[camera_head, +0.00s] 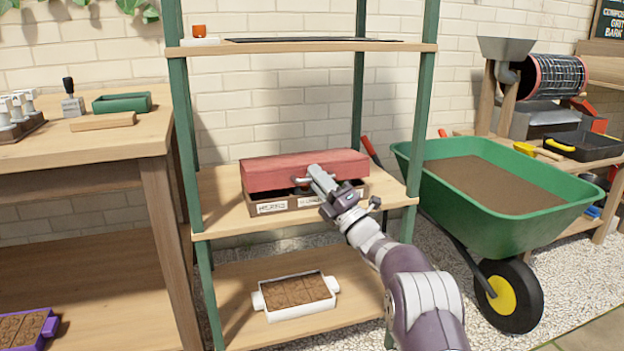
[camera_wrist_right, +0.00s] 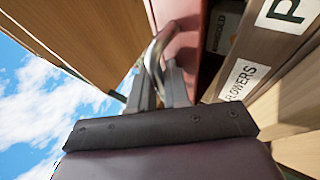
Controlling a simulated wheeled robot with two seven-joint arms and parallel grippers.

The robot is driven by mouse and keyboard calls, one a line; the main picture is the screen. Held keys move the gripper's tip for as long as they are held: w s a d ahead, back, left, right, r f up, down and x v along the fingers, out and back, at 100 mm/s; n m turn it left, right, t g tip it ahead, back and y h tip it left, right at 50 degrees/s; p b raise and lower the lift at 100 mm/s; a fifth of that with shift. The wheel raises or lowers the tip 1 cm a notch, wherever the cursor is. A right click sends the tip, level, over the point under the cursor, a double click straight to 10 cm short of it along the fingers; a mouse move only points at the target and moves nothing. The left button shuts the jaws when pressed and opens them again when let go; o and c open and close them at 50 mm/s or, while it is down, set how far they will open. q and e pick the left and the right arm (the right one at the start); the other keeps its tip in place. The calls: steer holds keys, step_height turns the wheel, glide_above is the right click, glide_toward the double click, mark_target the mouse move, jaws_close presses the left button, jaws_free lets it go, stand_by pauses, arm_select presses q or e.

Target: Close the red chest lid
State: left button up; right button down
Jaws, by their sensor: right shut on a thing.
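The chest (camera_head: 293,205) is a brown box with white labels on its front, on the middle shelf of the green-posted rack. Its red lid (camera_head: 330,162) is partly open, with a dark gap between its front edge and the box. My right gripper (camera_head: 313,179) is at the lid's front, shut on the metal lid handle. The wrist view shows the curved handle (camera_wrist_right: 154,62) between my right fingers (camera_wrist_right: 162,88), with the red lid (camera_wrist_right: 186,45) behind it. Packets in the chest show through the gap. My left gripper is not in view.
The wooden shelf (camera_head: 222,215) has some bare room left of the chest. A white tray of soil (camera_head: 300,312) stands on the shelf below. A green wheelbarrow (camera_head: 540,232) is close on the right, and a wooden bench (camera_head: 60,150) is on the left.

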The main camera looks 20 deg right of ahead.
mark_target(308, 184)
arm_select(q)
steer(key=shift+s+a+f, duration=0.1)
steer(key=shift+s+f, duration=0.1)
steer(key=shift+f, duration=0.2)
arm_select(e)
steer(key=shift+m+g+h, duration=0.3)
steer(key=shift+h, duration=0.1)
step_height(308, 184, down, 4)
steer(key=shift+f, duration=0.1)
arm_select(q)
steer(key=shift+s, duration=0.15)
arm_select(e)
steer(key=shift+s, duration=0.25)
steer(key=c, duration=1.4)
jaws_free()
steer(key=shift+r, duration=0.25)
steer(key=shift+c, duration=0.2)
arm_select(q)
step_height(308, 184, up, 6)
steer(key=p, duration=0.5)
steer(key=shift+p, duration=0.3)
arm_select(e)
steer(key=v, duration=1.2)
steer(key=shift+s+d+y, duration=0.15)
steer(key=shift+s+y, duration=0.15)
steer(key=shift+s, duration=0.05)
steer(key=shift+r, duration=0.2)
